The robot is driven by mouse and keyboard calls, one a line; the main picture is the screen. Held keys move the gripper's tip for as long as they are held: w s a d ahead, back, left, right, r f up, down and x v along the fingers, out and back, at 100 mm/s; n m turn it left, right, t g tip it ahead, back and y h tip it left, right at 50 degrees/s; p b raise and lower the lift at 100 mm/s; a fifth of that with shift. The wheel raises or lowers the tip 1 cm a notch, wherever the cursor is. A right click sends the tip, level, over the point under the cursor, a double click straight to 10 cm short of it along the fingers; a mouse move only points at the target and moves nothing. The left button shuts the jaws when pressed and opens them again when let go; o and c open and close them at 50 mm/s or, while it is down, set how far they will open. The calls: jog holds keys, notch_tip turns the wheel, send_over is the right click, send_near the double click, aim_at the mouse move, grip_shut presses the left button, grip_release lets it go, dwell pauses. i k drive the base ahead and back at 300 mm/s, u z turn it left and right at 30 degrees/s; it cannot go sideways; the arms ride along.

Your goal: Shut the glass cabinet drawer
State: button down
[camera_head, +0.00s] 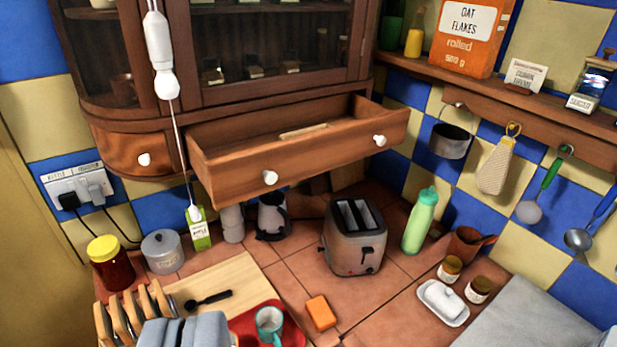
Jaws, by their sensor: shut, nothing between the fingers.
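The glass cabinet (185,98) is dark wood with glazed doors and fills the upper left. Its wide drawer (325,158) is pulled far out and hangs over the counter, with white knobs (270,178) and (380,140) on its front. A pale flat piece (303,131) lies inside the drawer. The smaller drawer (125,145) at the left, with one white knob, looks shut. My gripper is not in view.
A white handle on a cord (159,50) hangs before the cabinet's left side. Below the drawer stand a toaster (355,238) and a green bottle (420,220). A shelf (490,100) with hanging utensils runs along the right wall. The space before the drawer front looks clear.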

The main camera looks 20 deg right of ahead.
aim_at(238, 158)
jog(key=u, duration=0.05)
jog(key=i, duration=1)
jog(key=z, duration=0.05)
